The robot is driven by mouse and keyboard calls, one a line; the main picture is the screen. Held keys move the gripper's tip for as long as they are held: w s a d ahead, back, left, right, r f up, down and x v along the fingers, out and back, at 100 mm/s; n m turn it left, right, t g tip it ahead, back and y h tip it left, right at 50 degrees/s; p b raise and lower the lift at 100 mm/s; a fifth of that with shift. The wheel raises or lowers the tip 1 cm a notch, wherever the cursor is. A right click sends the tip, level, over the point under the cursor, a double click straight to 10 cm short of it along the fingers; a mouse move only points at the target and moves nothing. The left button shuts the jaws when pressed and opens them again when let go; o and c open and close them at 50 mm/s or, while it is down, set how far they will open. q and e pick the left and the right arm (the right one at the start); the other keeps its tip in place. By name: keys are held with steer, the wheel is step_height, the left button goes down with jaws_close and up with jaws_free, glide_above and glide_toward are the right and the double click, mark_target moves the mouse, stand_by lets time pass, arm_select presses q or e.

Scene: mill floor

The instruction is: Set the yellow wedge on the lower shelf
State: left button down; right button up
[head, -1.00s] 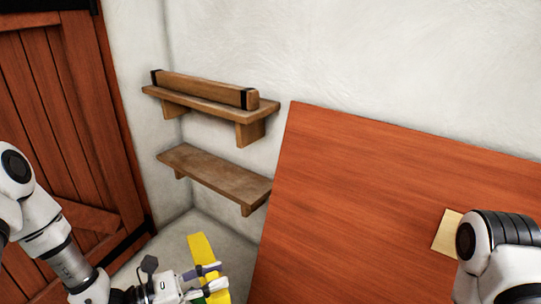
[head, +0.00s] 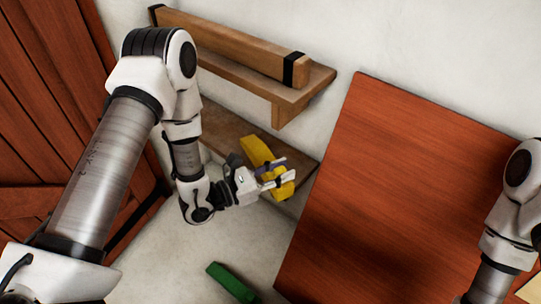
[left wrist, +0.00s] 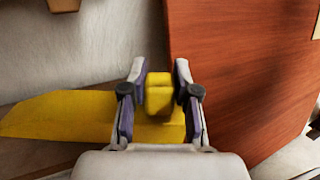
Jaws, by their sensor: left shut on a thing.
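The yellow wedge (head: 256,150) is in my left gripper (head: 279,180), which is shut on it. In the head view the wedge overlaps the right part of the lower shelf (head: 226,130); I cannot tell whether it touches the board. In the left wrist view the fingers (left wrist: 160,78) stand on either side of a yellow block-like part, and the wedge's long body (left wrist: 60,114) reaches left. My left arm hides part of the lower shelf. My right gripper is out of view; only its arm shows at the right edge.
The upper shelf (head: 305,93) holds a long wooden beam with black bands (head: 230,45), just above. A red-brown tabletop (head: 400,190) is close on the right. A green block (head: 232,283) lies below. A wooden door (head: 35,120) is at left.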

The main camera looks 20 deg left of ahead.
mark_target(264, 157)
arm_select(q)
steer(key=shift+w+a+f+b, duration=0.55)
steer(key=shift+w+f, duration=0.2)
steer(key=shift+w, duration=0.4)
steer(key=shift+w+a+f+b, duration=0.5)
steer(key=shift+w+f, duration=0.25)
steer(key=shift+w, duration=0.35)
steer(key=shift+w+a+f+b, duration=0.45)
steer(key=shift+w+f+b, duration=0.25)
steer(key=shift+w, duration=0.45)
steer(key=c, duration=0.9)
jaws_free()
steer(key=shift+o, duration=0.2)
steer(key=shift+r, duration=0.1)
